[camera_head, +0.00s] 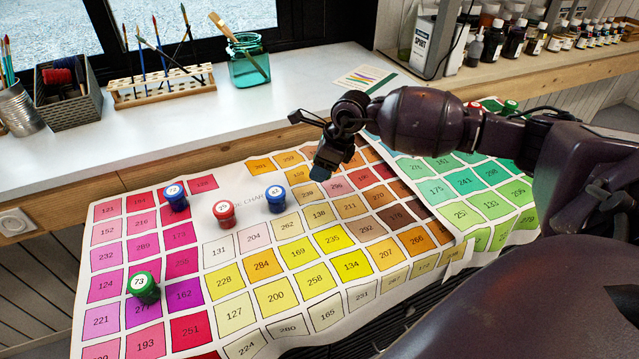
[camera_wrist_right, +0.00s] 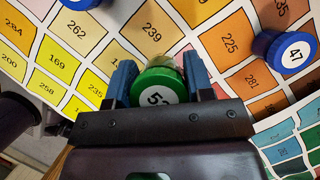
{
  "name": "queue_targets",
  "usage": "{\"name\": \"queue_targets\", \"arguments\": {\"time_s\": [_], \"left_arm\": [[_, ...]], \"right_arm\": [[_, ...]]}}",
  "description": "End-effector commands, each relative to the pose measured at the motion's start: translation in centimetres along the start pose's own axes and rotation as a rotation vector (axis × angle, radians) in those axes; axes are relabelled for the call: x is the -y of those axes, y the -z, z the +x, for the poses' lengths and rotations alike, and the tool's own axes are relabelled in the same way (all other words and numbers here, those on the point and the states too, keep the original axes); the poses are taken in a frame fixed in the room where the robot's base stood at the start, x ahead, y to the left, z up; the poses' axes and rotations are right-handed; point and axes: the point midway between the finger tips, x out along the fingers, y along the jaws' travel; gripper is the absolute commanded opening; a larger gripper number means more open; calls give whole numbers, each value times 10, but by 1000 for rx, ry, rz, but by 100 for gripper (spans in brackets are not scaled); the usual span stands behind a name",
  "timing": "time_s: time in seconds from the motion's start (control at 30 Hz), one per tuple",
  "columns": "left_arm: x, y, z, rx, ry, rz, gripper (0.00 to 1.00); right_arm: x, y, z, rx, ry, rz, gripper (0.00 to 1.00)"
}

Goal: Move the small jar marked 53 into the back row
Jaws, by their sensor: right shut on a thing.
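The small jar marked 53 (camera_wrist_right: 158,88) has a green lid and sits between the two blue fingers of my right gripper (camera_wrist_right: 160,76) in the right wrist view. The fingers are shut on it, over the printed colour chart. In the head view my right gripper (camera_head: 322,168) hangs over the chart's upper middle; the jar is hidden there. A blue jar (camera_head: 174,197), a red jar (camera_head: 223,213) and another blue jar (camera_head: 275,199) stand on the chart left of the gripper. My left gripper is not in view.
A green jar marked 73 (camera_head: 144,287) stands at the chart's lower left. In the right wrist view a blue jar marked 47 (camera_wrist_right: 287,50) stands right of the gripper. A teal glass (camera_head: 248,62) and a brush rack (camera_head: 160,88) stand on the sill behind.

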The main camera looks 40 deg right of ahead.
Motion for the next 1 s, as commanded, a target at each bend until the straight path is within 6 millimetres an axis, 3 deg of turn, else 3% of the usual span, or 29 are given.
{"name": "queue_targets", "arguments": {"time_s": [0.43, 0.87, 0.9, 1.0], "left_arm": [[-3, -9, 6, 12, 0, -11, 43], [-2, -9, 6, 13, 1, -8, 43], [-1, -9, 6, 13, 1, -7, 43], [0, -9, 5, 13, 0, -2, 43]], "right_arm": [[0, 22, 52, -2, -3, 2, 23], [0, 23, 55, 0, 0, 0, 23], [0, 23, 55, 0, 0, 0, 52], [0, 22, 55, 0, 0, 0, 68]]}}
